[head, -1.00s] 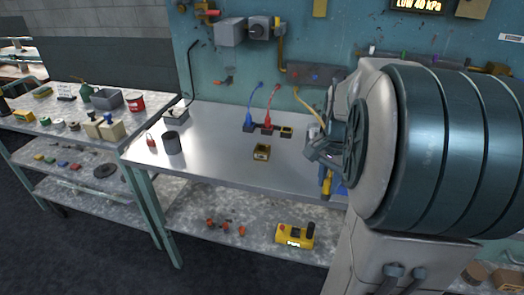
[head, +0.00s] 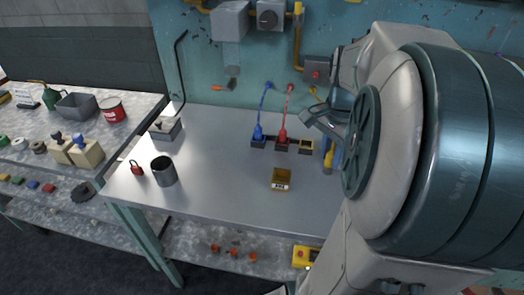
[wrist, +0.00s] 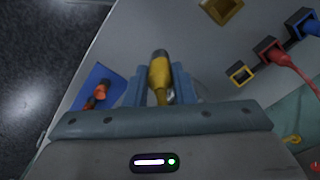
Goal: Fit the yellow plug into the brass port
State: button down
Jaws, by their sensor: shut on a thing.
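My gripper (wrist: 158,88) is shut on the yellow plug (wrist: 160,70), which points away from the wrist between the two fingers. In the head view the plug (head: 327,160) is partly hidden by my arm, just right of the port row. A yellow-rimmed port (head: 306,147) ends that row and looks empty; it shows in the wrist view (wrist: 241,75) right of the plug, apart from it. A separate brass-coloured block (head: 281,180) with a pale label sits nearer the table front; it appears at the wrist view's top (wrist: 222,9). Which one is the brass port is unclear.
A blue plug (head: 258,134) and a red plug (head: 282,136) with cables stand in the row beside the yellow-rimmed port. A dark cup (head: 164,171) and red padlock (head: 137,168) stand at the table's left. The middle of the table (head: 215,160) is clear.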

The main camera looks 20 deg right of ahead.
jog(key=shift+w+a+f+p, duration=0.2)
jog(key=shift+w+a+f, duration=0.9)
jog(key=shift+w+f, duration=0.7)
jog(key=shift+w+a+f+p, duration=0.2)
jog(key=shift+w+a+f, duration=0.9)
jog(key=shift+w+f, duration=0.65)
jog(key=shift+w+a+f+p, duration=0.2)
jog(key=shift+w+a+f, duration=0.9)
jog(key=shift+w+f, duration=0.65)
jog(key=shift+s+f, duration=0.2)
jog(key=shift+f, duration=0.05)
jog(key=c, duration=1.2)
grip_release()
notch_tip(320, 180, up, 11)
jog(key=s+a+n+t, duration=0.3)
jog(key=s+a+n, duration=0.9)
jog(key=n, duration=0.3)
jog(key=shift+s+f+n, duration=0.15)
jog(key=shift+f+n, duration=0.2)
jog(key=shift+n, duration=0.05)
